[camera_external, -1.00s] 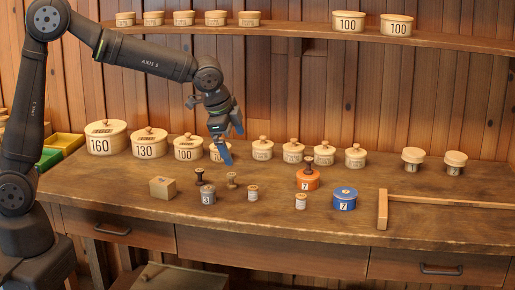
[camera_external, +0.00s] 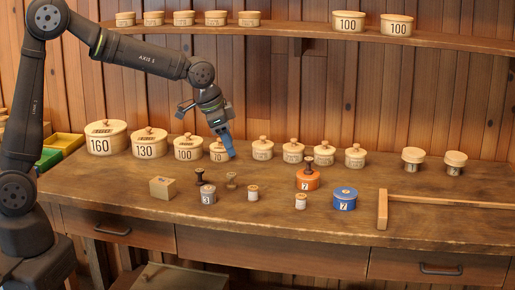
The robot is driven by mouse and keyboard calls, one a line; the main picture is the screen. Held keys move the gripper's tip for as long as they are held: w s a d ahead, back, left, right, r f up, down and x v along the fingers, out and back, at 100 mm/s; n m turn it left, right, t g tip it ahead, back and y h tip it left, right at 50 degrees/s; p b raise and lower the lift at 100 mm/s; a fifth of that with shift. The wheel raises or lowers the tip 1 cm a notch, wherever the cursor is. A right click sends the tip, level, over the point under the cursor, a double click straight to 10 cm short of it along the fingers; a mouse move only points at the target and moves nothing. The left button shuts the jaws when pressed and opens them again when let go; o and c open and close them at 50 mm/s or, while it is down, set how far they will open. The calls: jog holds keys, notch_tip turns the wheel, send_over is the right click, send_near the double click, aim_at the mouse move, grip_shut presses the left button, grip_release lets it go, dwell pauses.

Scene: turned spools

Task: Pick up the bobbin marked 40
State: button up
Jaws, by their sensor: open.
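No bobbin with a readable 40 shows. A row of lidded wooden pots stands along the back of the bench: the pot marked 160 (camera_external: 105,142), the pot marked 130 (camera_external: 147,149), the pot marked 100 (camera_external: 186,154) and a smaller pot (camera_external: 217,156) whose number is partly covered. Further right stand a pot (camera_external: 262,153), another pot (camera_external: 293,157), a third pot (camera_external: 324,157) and the smallest pot (camera_external: 355,160), their labels too small to read. My gripper (camera_external: 229,149) is open, pointing down beside the partly covered pot, with nothing seen in it.
In front stand a wooden block (camera_external: 162,188), a grey spool marked 3 (camera_external: 207,196), an orange container marked 7 (camera_external: 307,181) and a blue container marked 7 (camera_external: 345,204). A shelf (camera_external: 290,37) runs above.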

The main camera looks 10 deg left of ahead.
aim_at(249, 188)
jog(key=w+d+f, duration=0.1)
jog(key=f, duration=0.4)
jog(key=w+d+f+n, duration=0.1)
jog(key=w+d+f, duration=0.1)
jog(key=f, duration=0.3)
jog(key=w+d+f+n, duration=0.1)
jog(key=d+f, duration=0.1)
jog(key=f, duration=0.4)
jog(key=shift+w+f+h, duration=0.1)
jog(key=shift+w+h, duration=0.15)
jog(key=shift+h, duration=0.15)
jog(key=shift+a, duration=0.1)
jog(key=c, duration=1)
jog(key=shift+c, duration=0.2)
